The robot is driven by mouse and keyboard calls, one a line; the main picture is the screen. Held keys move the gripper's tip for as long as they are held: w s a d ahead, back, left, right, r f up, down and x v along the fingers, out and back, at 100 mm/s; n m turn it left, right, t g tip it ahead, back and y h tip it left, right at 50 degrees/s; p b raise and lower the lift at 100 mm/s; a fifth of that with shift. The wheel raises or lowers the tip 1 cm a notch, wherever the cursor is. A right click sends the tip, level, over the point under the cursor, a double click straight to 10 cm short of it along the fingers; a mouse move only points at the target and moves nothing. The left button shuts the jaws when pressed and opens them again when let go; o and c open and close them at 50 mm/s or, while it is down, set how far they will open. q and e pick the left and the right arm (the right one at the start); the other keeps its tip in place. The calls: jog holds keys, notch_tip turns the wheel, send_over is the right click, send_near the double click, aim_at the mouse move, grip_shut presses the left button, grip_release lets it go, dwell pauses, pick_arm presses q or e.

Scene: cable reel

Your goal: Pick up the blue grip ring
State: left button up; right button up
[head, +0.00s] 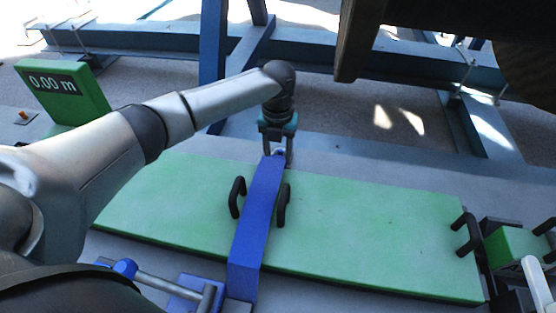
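My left arm comes in from the left, and its gripper (277,155) points down at the far end of a raised blue bar (256,220). Its two fingers stand apart, one on each side of the bar's end. A small pale-blue piece (279,152) shows between the fingers; it may be the blue grip ring, but it is too small and too covered to be sure. I see no clear contact between the fingers and it.
The blue bar crosses a green board (370,230) and has black handles (283,205) beside it. A green display (64,92) reads 0.00 m. A blue crank-like fixture (190,292) is at the bottom left. Blue beams (214,60) stand behind. The board's right part is mostly clear.

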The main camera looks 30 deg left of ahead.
pick_arm(q)
grip_shut()
pick_arm(e)
jog(key=shift+s, duration=0.15)
pick_arm(q)
jog(key=shift+r, duration=0.1)
pick_arm(e)
jog(key=shift+s, duration=0.2)
